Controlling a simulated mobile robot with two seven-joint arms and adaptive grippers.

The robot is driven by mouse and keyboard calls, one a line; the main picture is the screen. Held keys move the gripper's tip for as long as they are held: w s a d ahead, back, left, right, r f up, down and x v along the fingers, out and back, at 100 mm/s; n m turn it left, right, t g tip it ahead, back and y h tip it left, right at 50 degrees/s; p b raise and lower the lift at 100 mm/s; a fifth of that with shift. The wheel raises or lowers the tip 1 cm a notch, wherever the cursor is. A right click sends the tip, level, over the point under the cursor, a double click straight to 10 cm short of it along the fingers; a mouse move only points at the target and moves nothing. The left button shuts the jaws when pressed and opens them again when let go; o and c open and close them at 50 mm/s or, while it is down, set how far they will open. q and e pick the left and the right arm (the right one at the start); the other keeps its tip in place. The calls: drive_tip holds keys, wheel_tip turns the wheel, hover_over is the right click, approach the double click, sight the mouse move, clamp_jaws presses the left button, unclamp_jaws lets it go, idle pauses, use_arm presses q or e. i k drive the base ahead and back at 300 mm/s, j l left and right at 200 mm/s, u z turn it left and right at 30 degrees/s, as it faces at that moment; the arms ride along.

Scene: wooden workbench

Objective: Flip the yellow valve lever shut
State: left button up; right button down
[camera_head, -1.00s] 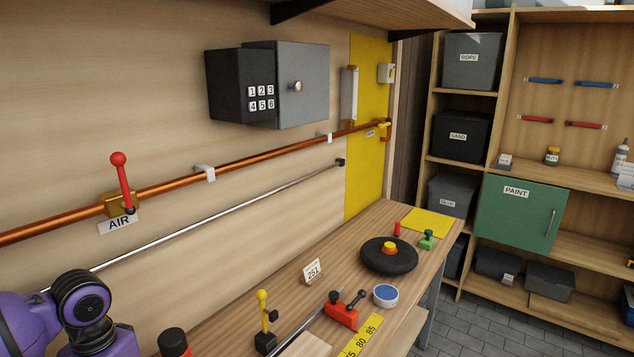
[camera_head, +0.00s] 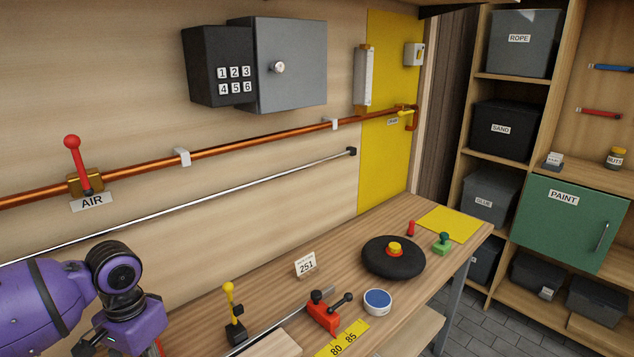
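A small yellow lever (camera_head: 406,114) sits on the copper pipe (camera_head: 260,147) at its far right end, in front of the yellow wall panel (camera_head: 385,190). It appears to lie roughly along the pipe, but it is too small to tell its exact angle. A small label (camera_head: 393,122) is just below it, too small to read. A purple and black part of my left arm (camera_head: 125,290) is at the lower left, far from the lever.
A red lever (camera_head: 76,165) marked AIR stands up on the pipe at left. A grey safe (camera_head: 290,65) hangs above the pipe. The bench holds a yellow-knobbed lever (camera_head: 232,312), a red clamp (camera_head: 322,312) and a black disc (camera_head: 393,262).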

sight(402, 114)
drive_tip(key=i+l+u, duration=0.25)
drive_tip(key=l, duration=0.95)
drive_tip(key=k+l+u, duration=0.1)
drive_tip(key=l+u, duration=0.15)
drive_tip(key=l, duration=0.95)
drive_tip(key=k+l+u, duration=0.1)
drive_tip(key=l+u, duration=0.15)
drive_tip(key=l, duration=0.95)
